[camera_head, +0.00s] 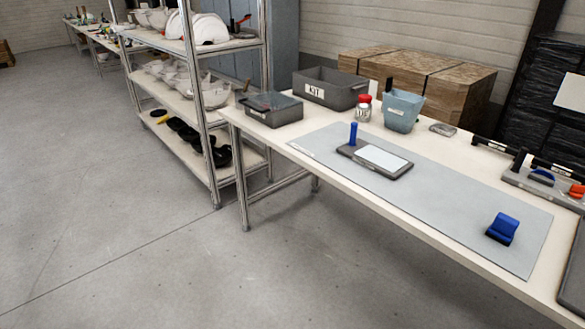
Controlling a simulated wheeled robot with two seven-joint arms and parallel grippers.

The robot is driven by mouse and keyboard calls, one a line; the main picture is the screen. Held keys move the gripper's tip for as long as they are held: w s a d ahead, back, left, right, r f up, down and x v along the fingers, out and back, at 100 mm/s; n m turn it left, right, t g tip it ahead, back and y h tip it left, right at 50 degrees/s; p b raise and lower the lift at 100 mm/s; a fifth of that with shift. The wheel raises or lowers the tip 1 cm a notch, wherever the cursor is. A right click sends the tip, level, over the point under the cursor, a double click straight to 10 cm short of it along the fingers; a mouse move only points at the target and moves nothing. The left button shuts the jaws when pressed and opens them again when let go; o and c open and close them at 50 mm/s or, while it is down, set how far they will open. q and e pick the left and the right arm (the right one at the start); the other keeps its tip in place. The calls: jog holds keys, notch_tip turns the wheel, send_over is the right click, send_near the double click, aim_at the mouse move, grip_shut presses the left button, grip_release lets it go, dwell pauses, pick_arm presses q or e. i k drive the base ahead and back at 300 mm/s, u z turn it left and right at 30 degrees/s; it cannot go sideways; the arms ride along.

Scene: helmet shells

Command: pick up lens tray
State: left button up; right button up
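No thing in view carries a readable lens tray label. A small grey open tray (273,118) with dark, glassy contents stands at the far left end of the white workbench (232,114); it may be the lens tray, but I cannot tell for sure. Just behind it to the right is a larger grey bin (345,94) with a KIT label. Neither of my grippers shows in the head view.
A grey mat (440,205) on the bench bears a dark board (398,174) with a blue-handled tool (353,133) and a blue object (502,229). A red-lidded jar (363,108) and light-blue bucket (402,111) stand behind. A metal shelf (205,110) is left; open floor lies in front.

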aim_at(390, 166)
jog(key=u, duration=0.3)
jog(key=k, duration=0.55)
jog(key=u, duration=0.9)
jog(key=i, duration=2.05)
jog(key=z, duration=1.5)
jog(key=i, duration=1.1)
jog(key=z, duration=1.15)
